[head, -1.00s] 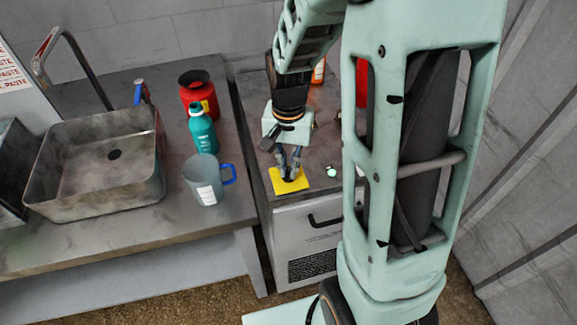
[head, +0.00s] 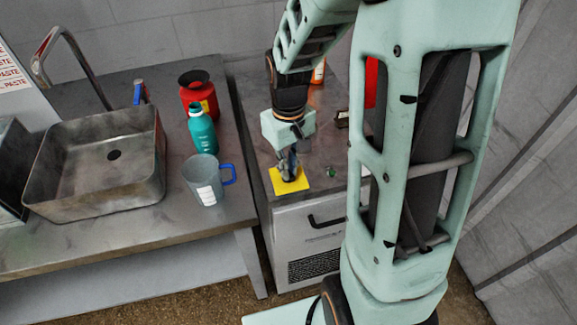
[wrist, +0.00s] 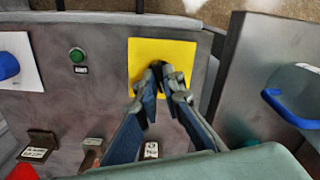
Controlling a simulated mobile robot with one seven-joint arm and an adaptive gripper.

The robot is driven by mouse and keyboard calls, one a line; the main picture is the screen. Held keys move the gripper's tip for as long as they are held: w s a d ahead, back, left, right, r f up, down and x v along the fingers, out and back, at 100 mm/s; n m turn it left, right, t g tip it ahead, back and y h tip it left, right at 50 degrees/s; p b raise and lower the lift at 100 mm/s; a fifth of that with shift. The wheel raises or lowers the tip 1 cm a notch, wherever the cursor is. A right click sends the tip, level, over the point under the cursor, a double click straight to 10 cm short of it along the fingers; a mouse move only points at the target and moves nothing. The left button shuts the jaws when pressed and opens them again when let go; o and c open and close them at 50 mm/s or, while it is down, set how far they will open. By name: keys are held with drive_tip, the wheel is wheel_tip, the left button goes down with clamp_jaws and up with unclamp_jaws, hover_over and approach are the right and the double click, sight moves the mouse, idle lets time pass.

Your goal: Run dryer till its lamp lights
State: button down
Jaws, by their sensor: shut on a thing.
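The grey cabinet (head: 308,238), which looks like the dryer, stands right of the sink table, with a black handle and a vent on its front. On its top is a yellow plate (head: 302,183), also in the wrist view (wrist: 180,52), bearing a small black knob (wrist: 160,70). My gripper (head: 289,174) is shut on the knob; its fingers (wrist: 162,74) hide most of it. A round green lamp (head: 331,172) sits right of the plate in the head view; the wrist view shows it (wrist: 77,55) dark green, above a small label.
A blue knob on a white plate (wrist: 28,65) and small labelled parts (wrist: 38,146) share the top. Left are a grey jug (head: 203,183), teal bottle (head: 202,132), red container (head: 197,95) and metal sink (head: 75,175). A gap separates the table and cabinet.

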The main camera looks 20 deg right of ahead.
drive_tip(key=shift+n, duration=1.1)
drive_tip(key=c, duration=2.1)
unclamp_jaws()
drive_tip(key=shift+r, duration=0.1)
wheel_tip(320, 180, up, 12)
drive_tip(key=shift+f, duration=0.1)
drive_tip(key=shift+w, duration=0.1)
